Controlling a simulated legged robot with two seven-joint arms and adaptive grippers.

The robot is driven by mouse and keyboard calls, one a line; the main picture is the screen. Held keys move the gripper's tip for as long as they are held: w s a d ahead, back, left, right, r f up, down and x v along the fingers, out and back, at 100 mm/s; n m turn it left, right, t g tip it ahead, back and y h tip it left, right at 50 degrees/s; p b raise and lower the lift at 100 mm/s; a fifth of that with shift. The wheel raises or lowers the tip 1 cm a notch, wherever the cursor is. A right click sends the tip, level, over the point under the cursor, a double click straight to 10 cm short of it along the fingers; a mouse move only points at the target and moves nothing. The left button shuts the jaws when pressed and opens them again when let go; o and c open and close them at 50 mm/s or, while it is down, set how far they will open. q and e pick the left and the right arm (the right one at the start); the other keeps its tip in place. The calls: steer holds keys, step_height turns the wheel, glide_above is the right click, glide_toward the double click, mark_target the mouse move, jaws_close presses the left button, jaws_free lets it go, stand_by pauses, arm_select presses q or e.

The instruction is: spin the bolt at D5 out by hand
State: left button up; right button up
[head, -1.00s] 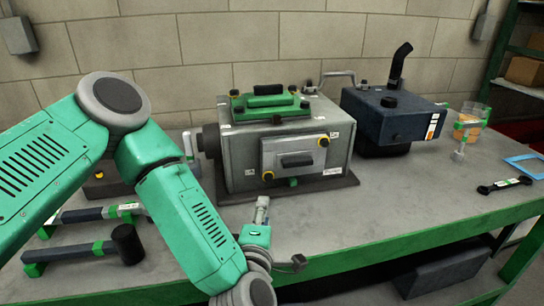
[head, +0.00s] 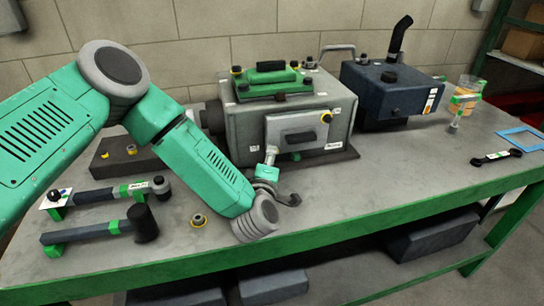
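A grey engine block (head: 243,128) stands on a dark base plate on the bench. Its front has a pale cover plate (head: 305,123) with a dark handle. A yellow-ringed bolt (head: 326,117) shows at the plate's upper right. My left gripper (head: 272,150) points up at the plate's lower left corner, in front of it. Its fingers are small here, and I cannot tell whether they are open, shut or touching a bolt. Any bolt at that corner is hidden behind it. No D5 label can be read. My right gripper is out of view.
A green-handled cover (head: 270,77) tops the block. A loose yellow-ringed part (head: 199,220) lies on the bench, another (head: 132,150) on a dark tray (head: 112,164).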

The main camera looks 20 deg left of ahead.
arm_select(q)
steer(key=shift+w+a, duration=0.2)
steer(key=shift+w, duration=0.25)
steer(key=shift+d+r, duration=0.1)
steer(key=shift+d, duration=0.25)
steer(key=shift+w+d, duration=0.15)
steer(key=shift+d, duration=0.7)
jaws_close()
steer(key=shift+a, duration=0.5)
steer(key=shift+a+b, duration=0.25)
steer(key=shift+b, duration=0.05)
steer(key=n+t+b, duration=0.1)
steer(key=n+b, duration=0.1)
steer(key=b, duration=0.1)
steer(key=n+t+b, duration=0.1)
steer(key=n+b, duration=0.1)
steer(key=b, duration=0.1)
steer(key=shift+f+y, duration=0.3)
steer(key=shift+f, duration=0.1)
steer(key=shift+d+r+n+t+b, duration=0.1)
steer(key=shift+n+t+b, duration=0.2)
steer(key=shift+n+b, duration=1.15)
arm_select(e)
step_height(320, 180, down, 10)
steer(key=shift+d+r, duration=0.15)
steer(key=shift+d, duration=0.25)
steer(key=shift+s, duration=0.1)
